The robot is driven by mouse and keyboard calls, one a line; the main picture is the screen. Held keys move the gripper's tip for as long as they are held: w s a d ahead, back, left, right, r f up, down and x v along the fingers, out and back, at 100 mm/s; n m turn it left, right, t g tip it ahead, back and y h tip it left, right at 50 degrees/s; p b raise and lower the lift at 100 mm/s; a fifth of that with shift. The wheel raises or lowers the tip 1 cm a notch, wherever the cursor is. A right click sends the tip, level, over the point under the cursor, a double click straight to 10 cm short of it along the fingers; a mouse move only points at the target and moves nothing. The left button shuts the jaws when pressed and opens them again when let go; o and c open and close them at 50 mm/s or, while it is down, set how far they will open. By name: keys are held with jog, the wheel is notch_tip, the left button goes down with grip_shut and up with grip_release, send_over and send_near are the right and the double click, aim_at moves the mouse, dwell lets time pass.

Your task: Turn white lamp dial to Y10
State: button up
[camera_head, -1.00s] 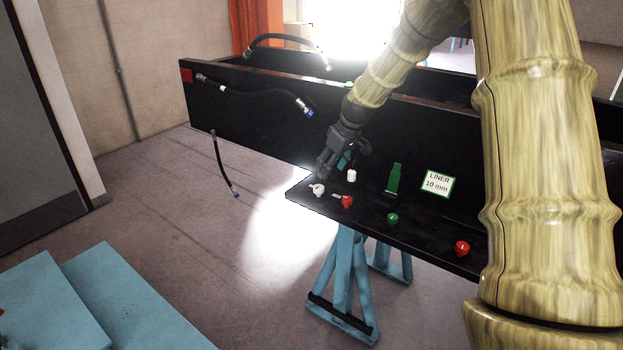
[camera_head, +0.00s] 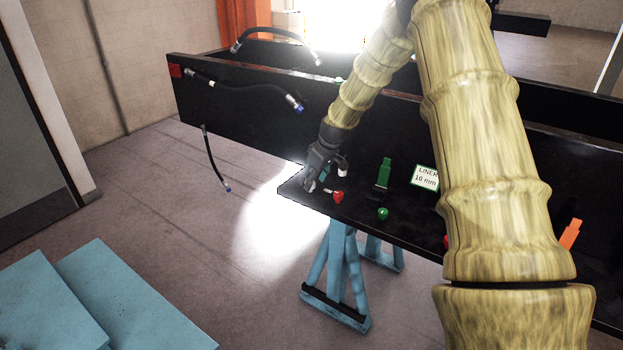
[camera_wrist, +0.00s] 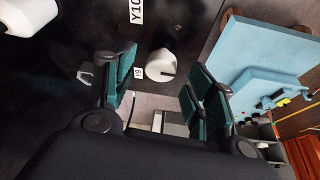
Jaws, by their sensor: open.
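In the wrist view the white dial (camera_wrist: 161,63) is a round knob with a dark pointer mark on its lower right side. A label with Y10 (camera_wrist: 135,11) lies above it, and a smaller label (camera_wrist: 138,73), hard to read, lies at its left. My gripper (camera_wrist: 160,88) is open, with one green-padded finger on each side of the dial; contact cannot be told. In the head view my gripper (camera_head: 314,184) is low over the panel's left corner and hides the dial. The white lamp (camera_head: 342,173) stands just right of it; it also shows in the wrist view (camera_wrist: 28,14).
A liner sign (camera_head: 425,177) leans behind. Hoses (camera_head: 250,87) hang on the bench wall.

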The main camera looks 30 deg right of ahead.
jog(key=shift+x, duration=0.9)
jog(key=c, duration=1)
